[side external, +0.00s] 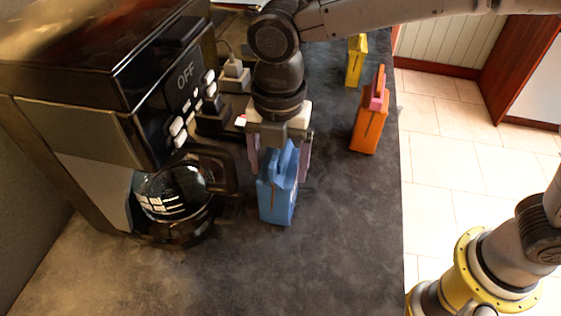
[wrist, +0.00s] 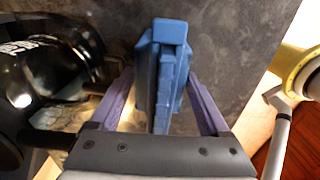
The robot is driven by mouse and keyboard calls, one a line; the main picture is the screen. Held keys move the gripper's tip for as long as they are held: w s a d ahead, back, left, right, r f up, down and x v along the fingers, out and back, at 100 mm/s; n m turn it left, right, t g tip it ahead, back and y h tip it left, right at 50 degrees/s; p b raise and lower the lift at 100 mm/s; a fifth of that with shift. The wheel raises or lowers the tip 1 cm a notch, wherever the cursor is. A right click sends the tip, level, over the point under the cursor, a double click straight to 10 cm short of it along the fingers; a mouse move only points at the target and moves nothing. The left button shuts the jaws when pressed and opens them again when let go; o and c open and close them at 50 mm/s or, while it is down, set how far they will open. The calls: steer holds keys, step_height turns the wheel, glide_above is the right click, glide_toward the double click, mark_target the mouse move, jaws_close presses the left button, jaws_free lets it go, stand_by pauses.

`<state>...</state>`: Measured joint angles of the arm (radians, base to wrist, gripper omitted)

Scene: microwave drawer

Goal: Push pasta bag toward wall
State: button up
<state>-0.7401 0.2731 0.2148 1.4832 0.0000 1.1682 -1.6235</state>
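A blue bag-like block (side external: 277,197) with a raised top stands upright on the dark counter, just right of the coffee maker. It also shows in the wrist view (wrist: 166,70). My gripper (side external: 280,174) is above it, pointing down, its two purple fingers apart on either side of the block's upper part. In the wrist view the fingers (wrist: 160,76) are spread, with a gap at the left; contact on the right is hard to tell. An orange block (side external: 367,128) and a yellow block (side external: 355,62) stand farther back. I cannot tell which one is the pasta bag.
A black coffee maker (side external: 120,85) with a glass pot (side external: 178,195) stands close at the left. A white plug and outlet (side external: 234,76) are behind my gripper. The counter (side external: 335,240) is clear in front and to the right, up to its right edge.

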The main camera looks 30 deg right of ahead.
steer(key=shift+o, duration=1.1)
step_height(320, 180, up, 14)
steer(key=shift+f, duration=0.1)
steer(key=s+d+r+m+t, duration=0.1)
steer(key=s+d+r+m, duration=0.15)
steer(key=d, duration=0.45)
steer(key=s+d+r+m+t, duration=0.1)
steer(key=d+r+m, duration=0.15)
steer(key=d, duration=0.45)
steer(key=s+d+r+m+t, duration=0.1)
steer(key=s+d+m, duration=0.15)
steer(key=d, duration=0.45)
steer(key=s+d+f+m+t, duration=0.1)
steer(key=s+d+f+m, duration=0.3)
steer(key=f+m, duration=0.3)
steer(key=s+d+f+m+t, duration=0.1)
steer(key=s+d+f+m, duration=0.3)
steer(key=m, duration=0.8)
step_height(320, 180, down, 4)
steer(key=shift+s+d+r+t, duration=0.15)
steer(key=shift+s+d+t, duration=0.2)
steer(key=shift+s, duration=0.75)
